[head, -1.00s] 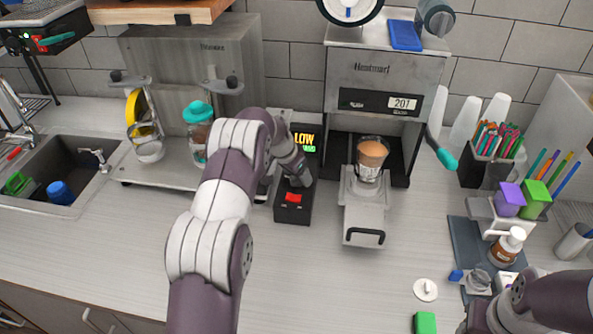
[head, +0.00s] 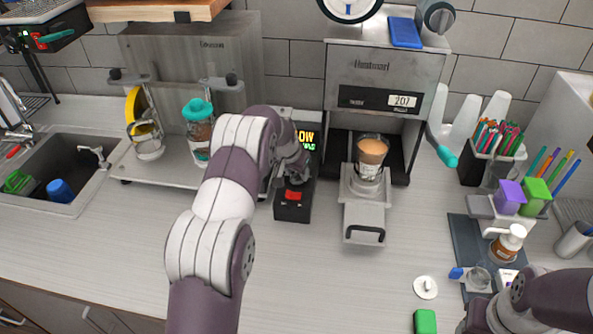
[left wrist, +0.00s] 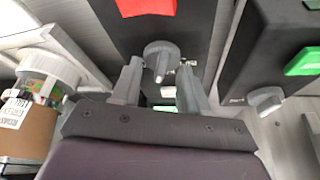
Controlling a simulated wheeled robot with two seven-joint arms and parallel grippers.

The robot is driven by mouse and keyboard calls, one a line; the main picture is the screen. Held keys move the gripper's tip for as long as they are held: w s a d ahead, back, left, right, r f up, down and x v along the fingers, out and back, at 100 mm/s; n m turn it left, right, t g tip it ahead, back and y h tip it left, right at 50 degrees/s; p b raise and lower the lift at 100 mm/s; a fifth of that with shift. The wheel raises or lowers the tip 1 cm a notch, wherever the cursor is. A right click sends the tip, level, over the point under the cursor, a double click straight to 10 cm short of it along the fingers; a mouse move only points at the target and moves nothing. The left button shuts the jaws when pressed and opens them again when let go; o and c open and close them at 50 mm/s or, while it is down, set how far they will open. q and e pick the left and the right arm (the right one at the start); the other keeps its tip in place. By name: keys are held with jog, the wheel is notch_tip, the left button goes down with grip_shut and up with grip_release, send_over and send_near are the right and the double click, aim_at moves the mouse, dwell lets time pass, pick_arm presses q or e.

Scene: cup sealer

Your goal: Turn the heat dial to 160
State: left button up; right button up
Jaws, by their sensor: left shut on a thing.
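A black control box (head: 293,212) with a red switch (head: 293,195) stands left of the cup sealer (head: 385,70). Its display (head: 307,138) shows yellow letters ending in "OW", partly covered by my arm. My left gripper (left wrist: 160,82) is shut on the grey dial (left wrist: 160,55) of this box, one finger on each side of the knob. In the head view my left gripper (head: 297,178) hides the dial. The sealer's white display (head: 402,100) shows a number starting with 20; its last digit is unclear. Only part of my right arm shows at lower right.
A filled cup (head: 370,157) sits in the sealer's slide. A teal-lidded jar (head: 199,130) stands left of my arm. A second black box (left wrist: 275,50) with a green switch and knob shows in the left wrist view.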

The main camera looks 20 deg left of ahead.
pick_arm(q)
jog(key=shift+n+y, duration=0.4)
jog(key=shift+n, duration=0.7)
jog(key=shift+n+y, duration=0.3)
jog(key=shift+n, duration=0.5)
jog(key=o, duration=1)
jog(key=shift+o, duration=0.2)
